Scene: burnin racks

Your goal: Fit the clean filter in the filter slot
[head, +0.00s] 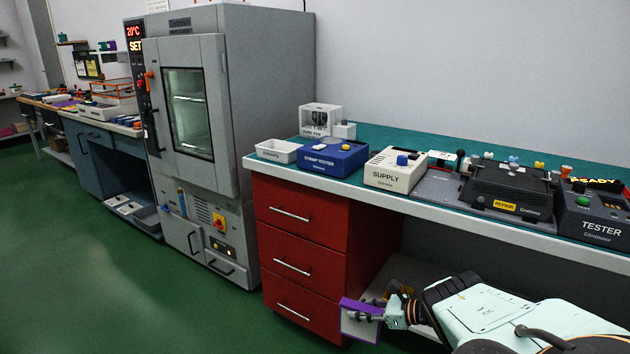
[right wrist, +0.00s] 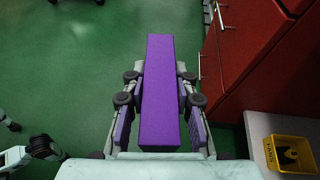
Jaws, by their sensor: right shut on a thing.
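The filter, a flat panel with a purple edge (head: 362,306) and a pale face, is in my right gripper (head: 372,312), low in front of the red drawers. In the right wrist view the purple edge of the filter (right wrist: 158,95) runs away from me between the two fingers. The right gripper is shut on it, and the filter is held clear of the floor. I cannot pick out the filter slot for sure in either view. The grey chamber (head: 270,110) has a shut windowed door and a lower panel with switches.
The red drawer unit (head: 300,215) stands close beyond the filter, under the long bench (head: 410,199). The bench carries a strip tester (head: 333,158), a supply box (head: 396,170) and a tester (head: 597,215). A yellow bin (right wrist: 289,154) is on a low shelf. The green floor at left is clear.

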